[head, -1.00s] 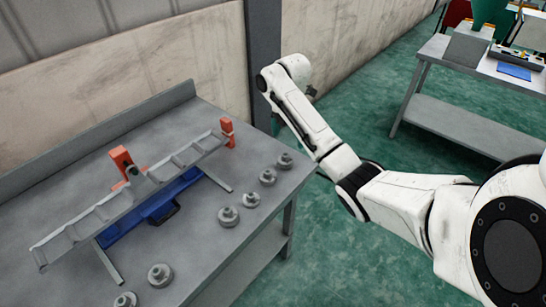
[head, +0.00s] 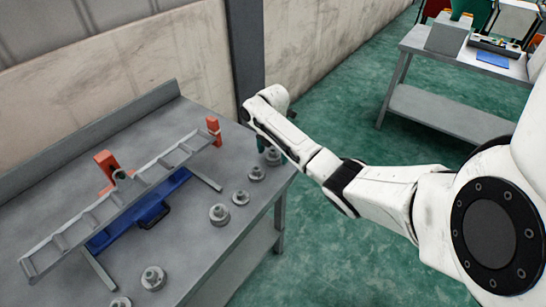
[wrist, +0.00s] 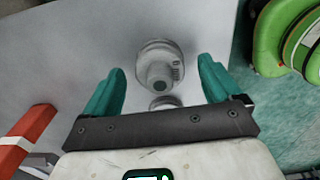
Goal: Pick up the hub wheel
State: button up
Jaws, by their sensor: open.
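Several grey, round, stepped wheels stand in a loose row along the table's front edge in the head view; I cannot tell which is named the hub wheel. One wheel (wrist: 158,65) lies between and slightly beyond my fingertips in the wrist view, with a round central hub and small dark markings. A second wheel (wrist: 165,102) shows behind it, partly hidden by my gripper. My gripper (wrist: 161,68) has teal fingers, spread apart and empty. In the head view my gripper (head: 266,148) is low over the table's far right corner, mostly hidden by my arm, by the farthest wheel (head: 272,157).
A long grey slotted rack (head: 125,205) with a blue base (head: 150,214) and orange blocks (head: 106,165) fills the middle of the table (head: 190,110). Other wheels (head: 219,214) stand nearer. A wall is behind. A green rounded object (wrist: 285,40) is beyond the table edge.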

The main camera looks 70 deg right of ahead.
jog(key=shift+f, duration=0.15)
jog(key=c, duration=1.7)
